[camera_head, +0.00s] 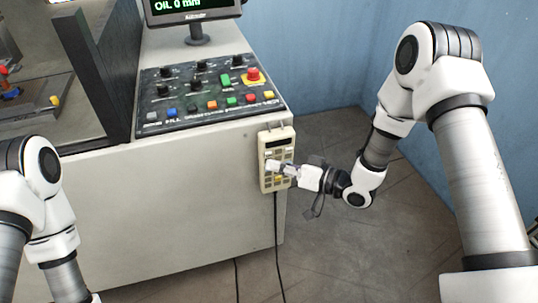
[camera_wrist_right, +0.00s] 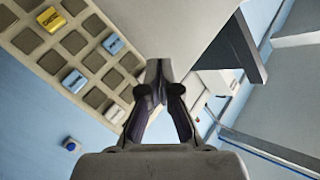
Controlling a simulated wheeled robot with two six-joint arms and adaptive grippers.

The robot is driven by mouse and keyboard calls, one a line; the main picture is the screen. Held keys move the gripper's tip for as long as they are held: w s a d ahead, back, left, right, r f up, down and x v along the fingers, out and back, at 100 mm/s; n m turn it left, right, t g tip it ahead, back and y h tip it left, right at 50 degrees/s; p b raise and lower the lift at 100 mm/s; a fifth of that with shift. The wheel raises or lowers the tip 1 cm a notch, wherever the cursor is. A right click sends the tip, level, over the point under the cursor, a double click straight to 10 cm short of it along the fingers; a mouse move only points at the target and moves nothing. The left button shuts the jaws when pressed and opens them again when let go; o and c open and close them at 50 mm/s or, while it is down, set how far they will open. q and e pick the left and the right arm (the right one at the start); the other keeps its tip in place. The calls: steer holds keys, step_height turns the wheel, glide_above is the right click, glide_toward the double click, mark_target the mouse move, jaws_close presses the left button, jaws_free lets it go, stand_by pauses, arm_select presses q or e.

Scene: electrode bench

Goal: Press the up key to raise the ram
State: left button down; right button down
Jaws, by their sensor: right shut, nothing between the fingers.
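A beige hand-held keypad (camera_head: 276,136) with a dark display hangs on the right front corner of the cabinet. My right gripper (camera_head: 282,169) is shut and empty, its fingertips in front of the keypad's lower keys and covering some of them. I cannot tell whether they touch. The keypad (camera_wrist_right: 58,47) also shows at upper left in the right wrist view, with grey keys, a yellow key (camera_wrist_right: 50,19), a blue key (camera_wrist_right: 74,80) and a white key (camera_wrist_right: 115,113). The closed fingertips (camera_wrist_right: 160,78) are right of these keys. Key labels are too small to read, so I cannot tell the up key. My left gripper is out of view.
A sloped black panel (camera_head: 180,90) with knobs, coloured buttons and a red emergency button (camera_head: 252,74) sits on the cabinet (camera_head: 190,170). A monitor (camera_head: 190,10) above it reads "OIL 0 mm". Cables hang below the keypad. Floor right of the cabinet is clear.

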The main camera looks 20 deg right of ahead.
steer(key=shift+w, duration=0.15)
stand_by(0.4)
steer(key=shift+w, duration=0.3)
